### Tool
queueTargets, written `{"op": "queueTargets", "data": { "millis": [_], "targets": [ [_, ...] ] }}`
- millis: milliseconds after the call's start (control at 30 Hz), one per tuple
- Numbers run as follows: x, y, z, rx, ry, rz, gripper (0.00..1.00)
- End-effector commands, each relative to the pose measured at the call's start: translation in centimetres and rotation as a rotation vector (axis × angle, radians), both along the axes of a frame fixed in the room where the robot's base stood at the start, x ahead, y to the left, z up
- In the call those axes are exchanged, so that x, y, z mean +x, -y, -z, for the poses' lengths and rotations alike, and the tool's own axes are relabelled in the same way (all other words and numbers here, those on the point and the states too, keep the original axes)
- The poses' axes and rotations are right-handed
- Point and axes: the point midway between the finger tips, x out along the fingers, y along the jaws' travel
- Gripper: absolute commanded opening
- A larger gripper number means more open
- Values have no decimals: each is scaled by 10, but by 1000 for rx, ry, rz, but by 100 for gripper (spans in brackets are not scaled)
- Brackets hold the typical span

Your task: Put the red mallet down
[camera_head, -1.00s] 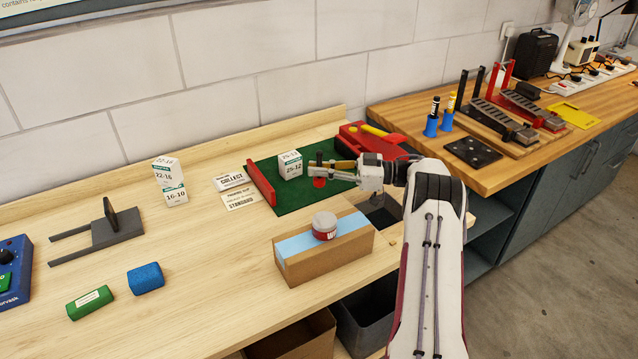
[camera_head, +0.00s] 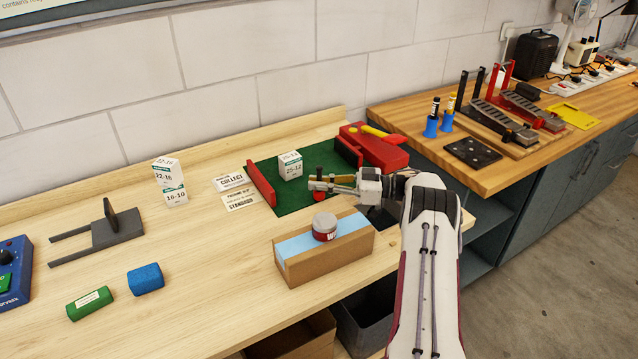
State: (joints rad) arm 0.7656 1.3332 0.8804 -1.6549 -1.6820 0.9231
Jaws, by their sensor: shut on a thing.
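My gripper (camera_head: 322,183) is over the front right part of the green mat (camera_head: 292,200). It is shut on the red mallet (camera_head: 319,196), whose small red part shows just below the fingers. The rest of the mallet is hidden by the fingers or too small to make out. The red part is low over the mat, near its front edge; I cannot tell whether it touches the mat.
A white box (camera_head: 290,165) stands on the mat, with a red bar (camera_head: 261,184) at its left. A cardboard box (camera_head: 330,262) bearing a round tin (camera_head: 324,227) stands just in front. A red tool (camera_head: 385,152) lies behind right. The bench to the left has free room.

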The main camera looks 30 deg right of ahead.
Motion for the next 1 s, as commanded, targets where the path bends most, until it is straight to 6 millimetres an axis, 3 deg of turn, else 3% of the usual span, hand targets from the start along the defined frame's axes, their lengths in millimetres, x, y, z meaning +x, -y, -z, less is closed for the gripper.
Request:
{"op": "queueTargets", "data": {
  "millis": [433, 467, 500, 1000],
  "targets": [
    [0, 0, 4, 0, 0, 0, 0],
    [0, 0, 3, 0, 0, 0, 17],
    [0, 0, 3, 0, 0, 0, 26],
    [0, 0, 0, -1, 1, 0, 26]
  ]
}}
